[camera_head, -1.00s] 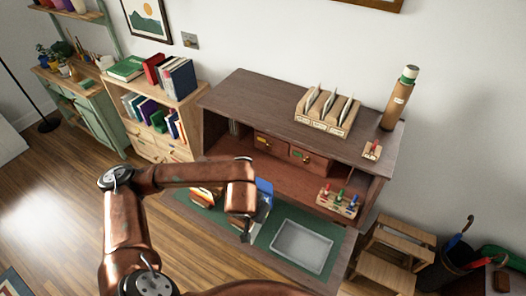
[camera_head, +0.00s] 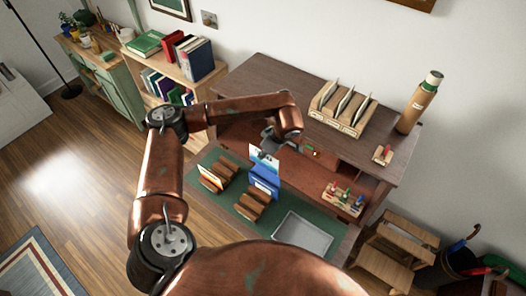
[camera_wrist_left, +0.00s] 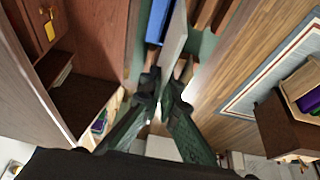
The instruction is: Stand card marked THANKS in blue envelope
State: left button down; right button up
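My left gripper (camera_head: 267,150) is above the green mat, in front of the desk's drawers. It is shut on a white card (camera_head: 260,162) with blue on it, held upright by its top; its lettering is too small to read. The blue envelope (camera_head: 264,187) stands upright just below the card in the head view. In the left wrist view the fingers (camera_wrist_left: 163,92) pinch the pale card (camera_wrist_left: 174,42), with the blue envelope (camera_wrist_left: 157,22) close beside it. I cannot tell whether card and envelope touch. My right gripper is not in view.
Wooden slotted holders (camera_head: 249,206) stand on the green mat (camera_head: 277,213); a white and orange card (camera_head: 209,178) is in the left one. A grey tray (camera_head: 302,236) lies to the right. A peg rack (camera_head: 343,200) and a card rack (camera_head: 339,110) are on the desk.

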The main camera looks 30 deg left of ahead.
aim_at(263, 166)
pick_arm(q)
jog(key=shift+f, duration=0.35)
jog(key=shift+f+b, duration=0.35)
jog(key=shift+b, duration=0.05)
notch_tip(263, 166, down, 6)
jog(key=b, duration=0.3)
jog(key=shift+f, duration=0.1)
jog(key=shift+f+b, duration=0.3)
jog(key=shift+f, duration=0.35)
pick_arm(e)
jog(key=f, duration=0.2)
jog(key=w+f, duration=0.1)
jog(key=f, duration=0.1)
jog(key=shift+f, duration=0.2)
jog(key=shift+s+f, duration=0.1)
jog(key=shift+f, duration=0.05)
pick_arm(q)
jog(key=shift+f+b, duration=0.15)
jog(key=shift+b, duration=0.15)
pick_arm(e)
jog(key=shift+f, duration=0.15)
